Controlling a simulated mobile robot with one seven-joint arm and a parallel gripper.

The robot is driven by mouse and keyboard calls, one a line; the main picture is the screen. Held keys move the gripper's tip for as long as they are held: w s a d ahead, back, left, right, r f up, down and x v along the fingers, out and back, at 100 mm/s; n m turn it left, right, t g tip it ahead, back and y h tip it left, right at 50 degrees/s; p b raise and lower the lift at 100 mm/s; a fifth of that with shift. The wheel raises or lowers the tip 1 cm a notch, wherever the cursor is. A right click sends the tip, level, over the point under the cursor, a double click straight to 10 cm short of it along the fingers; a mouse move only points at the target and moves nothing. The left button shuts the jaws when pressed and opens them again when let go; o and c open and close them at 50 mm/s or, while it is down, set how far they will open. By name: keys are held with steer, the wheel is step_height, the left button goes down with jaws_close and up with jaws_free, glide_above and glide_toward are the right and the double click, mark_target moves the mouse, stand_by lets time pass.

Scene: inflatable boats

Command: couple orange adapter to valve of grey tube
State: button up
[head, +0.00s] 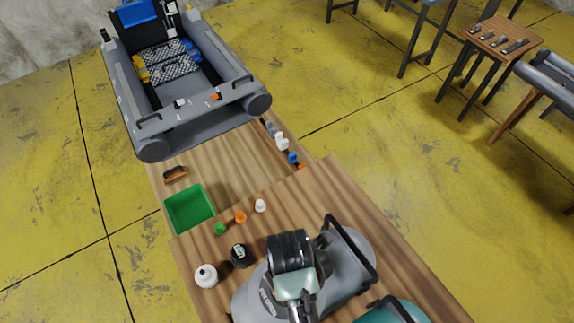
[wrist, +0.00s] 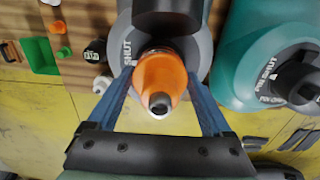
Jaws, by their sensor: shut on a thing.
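The orange adapter (wrist: 158,78) is between the two blue fingers of my gripper (wrist: 160,70) in the wrist view, its pale narrow end toward the camera. My gripper is shut on it. Its wide end meets or overlaps the middle of the grey tube's end (wrist: 125,45), where the valve is; I cannot tell whether it is seated. "SHUT" lettering shows beside it. In the head view the grey tube (head: 345,262) lies on the near wooden table, and my arm hides the held adapter and the valve.
A teal tube (wrist: 245,60) lies close on the right. A white bottle (head: 206,276), a black cap (head: 240,256), green (head: 220,228), orange (head: 240,216) and white (head: 260,205) small fittings stand left of the grey tube. A green bin (head: 190,208) and a grey boat (head: 185,95) are farther off.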

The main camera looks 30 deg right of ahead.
steer(key=shift+f+b, duration=0.35)
steer(key=shift+f, duration=0.4)
steer(key=shift+r, duration=0.1)
stand_by(0.3)
steer(key=shift+r+m+p, duration=0.1)
steer(key=shift+m+p, duration=0.4)
steer(key=shift+m, duration=0.1)
steer(key=shift+s+m+p, duration=0.1)
steer(key=shift+m+p, duration=0.4)
steer(key=shift+m, duration=0.5)
steer(key=shift+f+m, duration=0.2)
steer(key=shift+m, duration=0.3)
steer(key=m, duration=0.3)
steer(key=shift+m, duration=0.5)
